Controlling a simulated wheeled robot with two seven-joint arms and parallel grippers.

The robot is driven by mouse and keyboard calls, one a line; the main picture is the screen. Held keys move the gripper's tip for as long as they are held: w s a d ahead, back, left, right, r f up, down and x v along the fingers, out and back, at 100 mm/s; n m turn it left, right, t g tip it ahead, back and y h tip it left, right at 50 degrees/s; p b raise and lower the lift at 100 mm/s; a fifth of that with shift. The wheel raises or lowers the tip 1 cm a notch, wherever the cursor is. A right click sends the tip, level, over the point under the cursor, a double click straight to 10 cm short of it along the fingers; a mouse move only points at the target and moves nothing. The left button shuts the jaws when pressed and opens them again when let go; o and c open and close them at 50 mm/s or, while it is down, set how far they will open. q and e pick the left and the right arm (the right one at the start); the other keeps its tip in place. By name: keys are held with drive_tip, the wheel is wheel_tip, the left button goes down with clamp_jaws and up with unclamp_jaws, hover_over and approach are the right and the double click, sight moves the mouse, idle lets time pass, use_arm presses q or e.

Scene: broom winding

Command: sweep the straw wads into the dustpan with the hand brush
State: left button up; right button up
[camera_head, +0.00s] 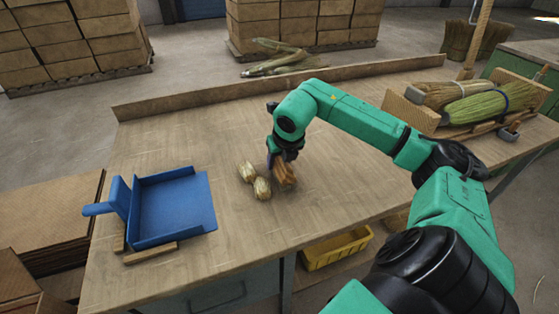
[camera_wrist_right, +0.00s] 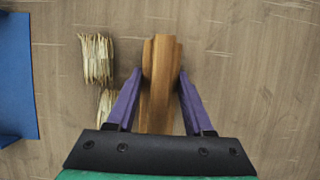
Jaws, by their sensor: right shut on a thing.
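My right gripper (camera_head: 275,157) is shut on the brown wooden hand brush (camera_head: 286,174) and holds it at the table's middle. In the right wrist view the brush (camera_wrist_right: 160,85) lies between the purple fingers (camera_wrist_right: 158,95). Two pale straw wads lie just left of the brush: one farther back (camera_head: 246,172) and one nearer the front (camera_head: 262,188). Both also show in the right wrist view, one whole (camera_wrist_right: 97,60) and one partly behind the gripper (camera_wrist_right: 104,103). The blue dustpan (camera_head: 172,207) lies to their left, its open side facing them. My left gripper is out of view.
Thin wooden strips (camera_head: 150,252) lie at the dustpan's front side. A wooden box (camera_head: 411,112) with bundles of straw (camera_head: 475,107) stands at the table's right. A low ledge (camera_head: 240,87) runs along the back edge. The tabletop between wads and dustpan is clear.

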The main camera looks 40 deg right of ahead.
sight(249, 172)
drive_tip(key=shift+r, duration=0.15)
idle(0.3)
drive_tip(key=shift+a, duration=0.1)
drive_tip(key=shift+w+a+r+p, duration=0.1)
drive_tip(key=shift+w+a+p, duration=0.15)
drive_tip(key=shift+a+p, duration=0.3)
drive_tip(key=shift+w+a+r+p, duration=0.1)
drive_tip(key=shift+w+a+p, duration=0.1)
drive_tip(key=shift+a+p, duration=0.3)
drive_tip(key=shift+w+a+f+p, duration=0.1)
drive_tip(key=shift+w+a+p, duration=0.15)
drive_tip(key=shift+a, duration=0.45)
drive_tip(key=shift+w+a+p, duration=0.2)
drive_tip(key=shift+a, duration=0.45)
drive_tip(key=shift+w+a+p, duration=0.2)
drive_tip(key=shift+w+a, duration=0.05)
drive_tip(key=shift+a, duration=0.5)
drive_tip(key=shift+w+a+p, duration=0.15)
drive_tip(key=shift+w+a, duration=0.1)
drive_tip(key=shift+a, duration=0.45)
drive_tip(key=shift+w+a+f, duration=0.1)
drive_tip(key=shift+w+a, duration=0.2)
drive_tip(key=shift+a, duration=0.5)
drive_tip(key=shift+w+a+r, duration=0.1)
drive_tip(key=shift+w+a, duration=0.15)
drive_tip(key=shift+a, duration=0.6)
drive_tip(key=shift+w+a+f, duration=0.1)
drive_tip(key=shift+w+a, duration=0.2)
drive_tip(key=shift+a, duration=0.5)
